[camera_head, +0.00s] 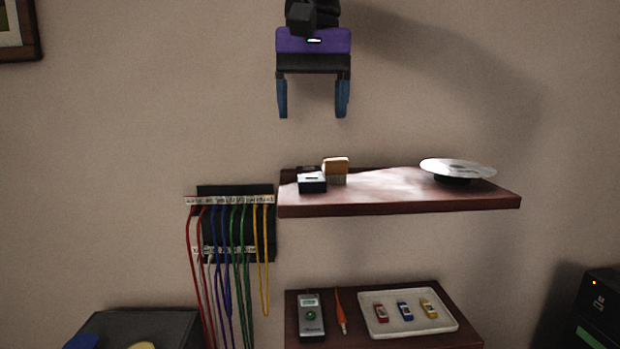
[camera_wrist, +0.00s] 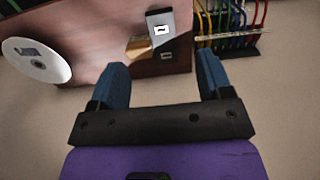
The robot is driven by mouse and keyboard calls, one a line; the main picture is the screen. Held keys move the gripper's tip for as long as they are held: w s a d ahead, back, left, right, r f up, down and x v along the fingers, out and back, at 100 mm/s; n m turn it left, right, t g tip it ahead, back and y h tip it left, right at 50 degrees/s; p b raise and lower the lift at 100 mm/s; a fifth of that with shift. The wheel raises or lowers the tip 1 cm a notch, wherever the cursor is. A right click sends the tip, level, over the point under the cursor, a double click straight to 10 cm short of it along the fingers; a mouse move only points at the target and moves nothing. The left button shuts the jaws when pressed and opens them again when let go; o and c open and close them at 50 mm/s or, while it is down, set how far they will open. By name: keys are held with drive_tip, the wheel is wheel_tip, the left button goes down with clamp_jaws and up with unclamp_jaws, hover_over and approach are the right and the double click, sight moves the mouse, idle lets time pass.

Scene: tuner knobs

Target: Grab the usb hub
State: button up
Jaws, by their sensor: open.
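No object is clearly marked as the usb hub. The likeliest is a small black box with a pale top (camera_head: 312,183) at the left front of the upper shelf (camera_head: 400,208). It also shows in the wrist view (camera_wrist: 160,27), with a dark symbol on its top. My gripper (camera_head: 312,112) is open and empty, above the left part of this shelf. In the wrist view its blue fingers (camera_wrist: 161,65) point toward the box, apart from it.
A pale disc on a dark base (camera_head: 457,170) sits at the shelf's right. A cable panel (camera_head: 236,222) with coloured cables hangs left. The lower shelf holds a handheld tester (camera_head: 311,317), an orange tool (camera_head: 340,311) and a white tray (camera_head: 405,327) with small coloured sticks.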

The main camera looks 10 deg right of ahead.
sight(312, 180)
wheel_tip(312, 180, down, 10)
drive_tip(key=shift+s+f, duration=0.1)
drive_tip(key=shift+f, duration=0.15)
idle(0.4)
drive_tip(key=c, duration=1)
